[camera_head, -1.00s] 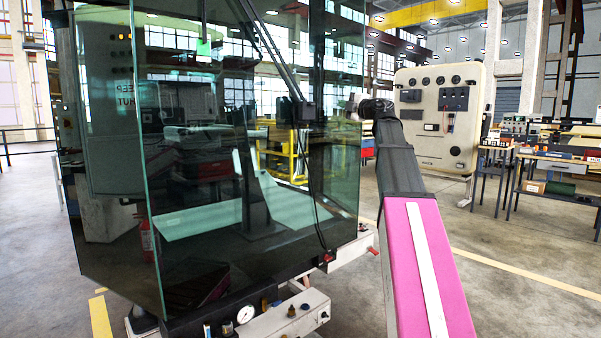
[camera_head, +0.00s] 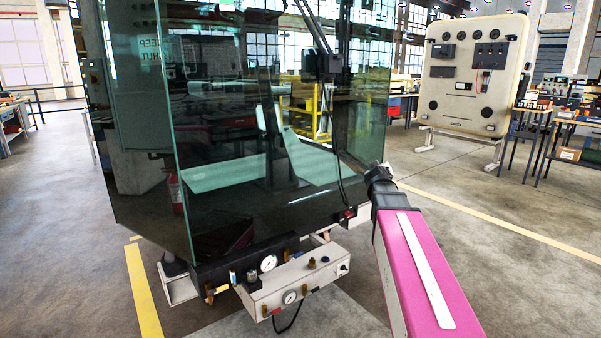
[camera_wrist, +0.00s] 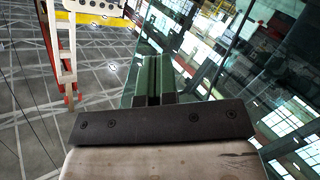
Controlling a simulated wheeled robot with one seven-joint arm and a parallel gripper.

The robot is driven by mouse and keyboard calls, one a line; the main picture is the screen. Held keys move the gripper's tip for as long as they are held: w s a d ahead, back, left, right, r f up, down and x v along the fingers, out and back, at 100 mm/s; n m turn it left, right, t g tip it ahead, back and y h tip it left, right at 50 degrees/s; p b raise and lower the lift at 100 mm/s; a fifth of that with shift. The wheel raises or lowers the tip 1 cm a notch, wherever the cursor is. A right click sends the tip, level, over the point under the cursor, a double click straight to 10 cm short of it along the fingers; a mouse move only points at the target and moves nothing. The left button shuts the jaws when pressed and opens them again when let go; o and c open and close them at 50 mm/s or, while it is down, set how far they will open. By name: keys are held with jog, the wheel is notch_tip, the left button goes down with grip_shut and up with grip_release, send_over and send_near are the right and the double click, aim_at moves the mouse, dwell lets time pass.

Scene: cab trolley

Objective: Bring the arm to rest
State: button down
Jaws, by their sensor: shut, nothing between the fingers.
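My arm (camera_head: 418,265), magenta with a white strip, reaches up from the lower right in the head view. Its dark far joint (camera_head: 378,175) is just right of the cab's glass corner; whether it touches the glass cannot be told. My gripper's fingers are not clearly seen in the head view. In the wrist view my gripper (camera_wrist: 152,75) is shut, with its fingers side by side and nothing held. The glass-walled cab (camera_head: 270,160) fills the middle left of the head view, and its panes lie right of the fingers in the wrist view.
A box with gauges (camera_head: 292,283) sticks out low at the cab's front. A cream control panel on a stand (camera_head: 463,110) is at the back right. A table with goods (camera_head: 575,155) is at the right edge. Floor between panel and arm is clear.

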jog(key=s+a+f+m+g+y, duration=0.1)
jog(key=s+a+f+g, duration=0.1)
jog(key=s+f+g, duration=0.5)
jog(key=s+a+f+m+y, duration=0.1)
jog(key=s+a+f, duration=0.3)
jog(key=f, duration=0.7)
jog(key=s+a+f+m+g+y, duration=0.1)
jog(key=s+f+g, duration=0.3)
jog(key=s+f, duration=0.45)
jog(key=s+a+f+g+y, duration=0.2)
jog(key=s+a+f+g, duration=0.2)
jog(key=s+f, duration=0.4)
jog(key=shift+s+a, duration=0.6)
jog(key=shift+s, duration=0.35)
